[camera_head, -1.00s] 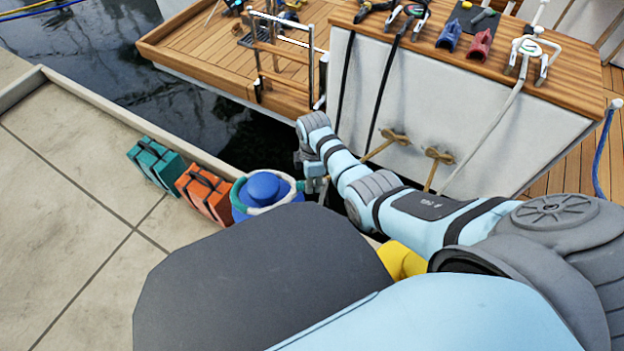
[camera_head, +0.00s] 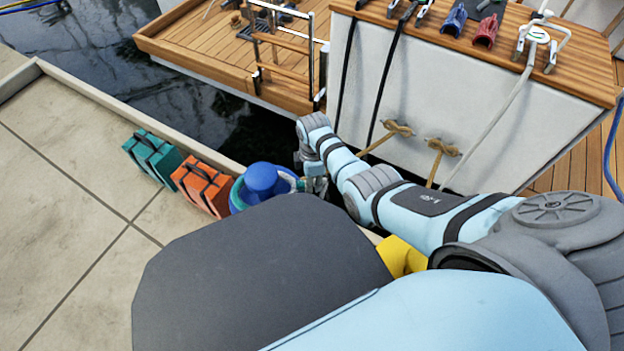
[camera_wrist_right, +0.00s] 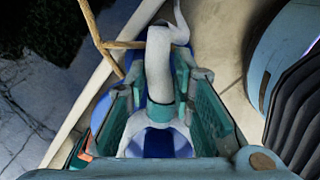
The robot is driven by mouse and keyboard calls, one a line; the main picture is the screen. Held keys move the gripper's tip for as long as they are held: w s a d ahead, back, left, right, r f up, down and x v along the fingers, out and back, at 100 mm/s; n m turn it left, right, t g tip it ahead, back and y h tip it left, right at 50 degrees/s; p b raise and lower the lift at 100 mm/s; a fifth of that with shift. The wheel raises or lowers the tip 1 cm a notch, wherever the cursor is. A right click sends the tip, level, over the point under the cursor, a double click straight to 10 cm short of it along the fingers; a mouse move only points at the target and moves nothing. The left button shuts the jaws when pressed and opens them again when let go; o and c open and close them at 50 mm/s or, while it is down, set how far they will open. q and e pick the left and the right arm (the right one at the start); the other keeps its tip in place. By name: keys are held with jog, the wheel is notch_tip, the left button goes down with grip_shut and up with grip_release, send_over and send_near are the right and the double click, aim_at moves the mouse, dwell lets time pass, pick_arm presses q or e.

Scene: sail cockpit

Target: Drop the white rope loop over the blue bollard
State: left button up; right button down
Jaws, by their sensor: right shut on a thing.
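The blue bollard (camera_head: 261,181) stands on the quay near its edge, left of my right gripper, and its lower part is hidden by my body. The white rope loop (camera_head: 287,176) shows as a pale ring at the bollard's right side and appears to lie around it, below the rounded top. My right gripper (camera_head: 316,183) is just right of the bollard, shut on the rope. In the right wrist view the white rope (camera_wrist_right: 160,70) passes between the teal finger pads, with the blue bollard (camera_wrist_right: 160,143) beneath. My left gripper is not in view.
An orange case (camera_head: 202,185) and a teal case (camera_head: 152,158) stand left of the bollard. Dark water (camera_head: 150,70) lies between the quay and the boat. Tan rope on cleats (camera_head: 398,128) hangs on the white hull. The paving at left is clear.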

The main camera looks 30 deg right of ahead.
jog(key=c, duration=1.3)
grip_release()
jog(key=shift+r, duration=0.1)
notch_tip(320, 180, up, 12)
